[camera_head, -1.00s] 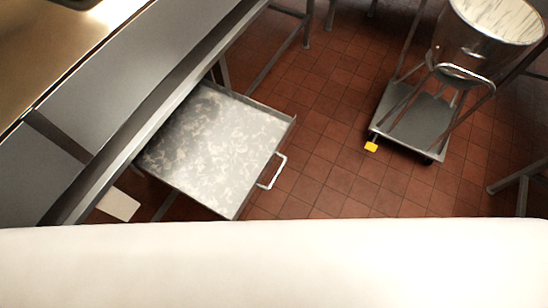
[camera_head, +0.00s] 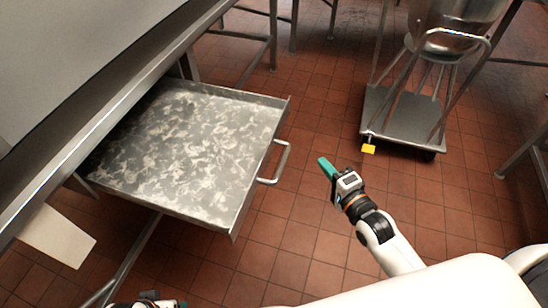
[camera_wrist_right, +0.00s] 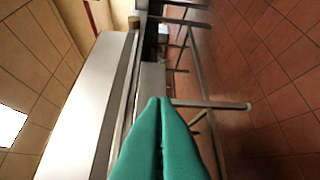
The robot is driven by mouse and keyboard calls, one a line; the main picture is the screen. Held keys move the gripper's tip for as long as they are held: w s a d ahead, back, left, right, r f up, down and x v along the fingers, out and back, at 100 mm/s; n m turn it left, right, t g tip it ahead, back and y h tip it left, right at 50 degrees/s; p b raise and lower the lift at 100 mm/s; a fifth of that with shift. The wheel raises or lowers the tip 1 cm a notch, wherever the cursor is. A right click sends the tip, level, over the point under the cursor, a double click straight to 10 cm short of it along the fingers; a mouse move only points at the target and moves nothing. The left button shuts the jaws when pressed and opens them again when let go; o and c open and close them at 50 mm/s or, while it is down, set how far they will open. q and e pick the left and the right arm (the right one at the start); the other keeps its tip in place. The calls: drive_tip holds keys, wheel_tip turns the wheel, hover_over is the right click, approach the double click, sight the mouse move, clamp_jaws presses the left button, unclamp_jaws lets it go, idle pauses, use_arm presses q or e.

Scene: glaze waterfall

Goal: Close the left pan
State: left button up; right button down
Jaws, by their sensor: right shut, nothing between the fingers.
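The left pan (camera_head: 185,150) is a flat grey metal tray, pulled out from under the steel counter on the left. Its inside is mottled with whitish streaks. A bent metal handle (camera_head: 277,165) sticks out from its right side. My right gripper (camera_head: 324,165) has teal fingers and is to the right of the handle, apart from it. It is shut and empty; the teal fingers also fill the lower middle of the right wrist view (camera_wrist_right: 160,112). A small part of my left arm shows at the bottom edge of the head view, and its fingers cannot be made out.
A wheeled cart (camera_head: 400,118) with a large metal pot (camera_head: 455,35) stands at the upper right, with a yellow piece at its corner. The steel counter edge (camera_head: 100,115) runs over the pan's left side. Red tile floor (camera_head: 300,235) is open between pan and cart.

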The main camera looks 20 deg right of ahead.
wheel_tip(320, 180, up, 2)
drive_tip(key=a, duration=0.1)
drive_tip(key=b, duration=0.2)
approach(280, 123)
drive_tip(key=w+d, duration=0.2)
drive_tip(key=d, duration=0.1)
drive_tip(key=shift+m+t, duration=0.4)
drive_tip(key=w+a, duration=0.2)
drive_tip(key=w+a+b, duration=0.1)
drive_tip(key=shift+a+f, duration=0.25)
drive_tip(key=shift+a, duration=0.05)
use_arm(q)
drive_tip(key=v, duration=0.4)
drive_tip(key=shift+s+a+r, duration=0.15)
drive_tip(key=shift+s+a, duration=0.2)
use_arm(e)
drive_tip(key=shift+w+a, duration=0.25)
drive_tip(key=shift+a, duration=0.05)
